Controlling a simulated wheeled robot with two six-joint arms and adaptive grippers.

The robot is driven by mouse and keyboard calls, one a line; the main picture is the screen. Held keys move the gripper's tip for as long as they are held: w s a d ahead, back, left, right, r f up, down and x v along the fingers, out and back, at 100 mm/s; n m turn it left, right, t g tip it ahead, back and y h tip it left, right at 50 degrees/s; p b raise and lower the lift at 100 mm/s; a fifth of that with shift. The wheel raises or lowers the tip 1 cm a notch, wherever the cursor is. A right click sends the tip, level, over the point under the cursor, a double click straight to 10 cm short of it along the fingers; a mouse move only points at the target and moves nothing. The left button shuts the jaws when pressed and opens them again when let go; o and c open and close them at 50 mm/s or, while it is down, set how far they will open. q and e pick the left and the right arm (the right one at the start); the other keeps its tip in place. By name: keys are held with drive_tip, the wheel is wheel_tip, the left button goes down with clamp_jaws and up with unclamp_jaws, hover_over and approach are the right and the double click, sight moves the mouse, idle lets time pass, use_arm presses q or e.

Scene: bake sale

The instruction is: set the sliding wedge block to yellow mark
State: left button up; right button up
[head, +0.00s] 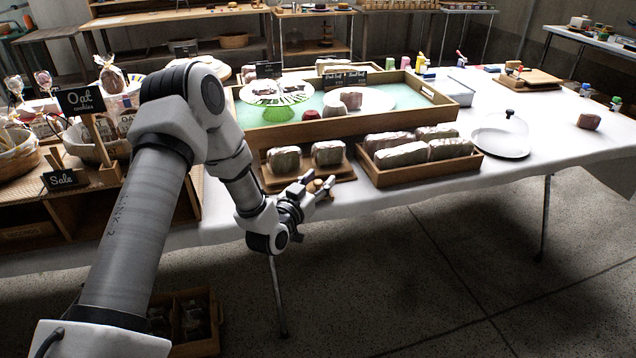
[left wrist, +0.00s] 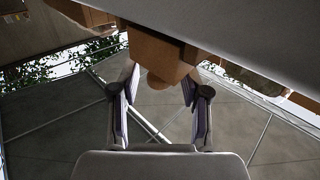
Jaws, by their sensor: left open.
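My left gripper (head: 317,186) is at the front edge of the white-covered table, its fingers spread around a small wooden knob. In the left wrist view, the open fingers (left wrist: 160,84) stand on either side of the round knob, with a gap at each side. The knob sits on a brown wooden block (left wrist: 158,52), which may be the sliding wedge block; I cannot be sure. A wooden board (head: 342,174) carrying two wrapped loaves lies just behind the gripper. I cannot make out a yellow mark. My right gripper is not in view.
A wooden crate (head: 421,174) of wrapped loaves stands right of the board. A large tray (head: 446,98) with a cake stand is behind. Sale baskets and signs (head: 80,100) are at left.

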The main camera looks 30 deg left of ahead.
use_arm(q)
clamp_jaws()
drive_tip(key=shift+w+a, duration=0.7)
drive_tip(key=shift+a, duration=0.15)
unclamp_jaws()
drive_tip(key=s+d, duration=0.1)
drive_tip(key=s, duration=1.1)
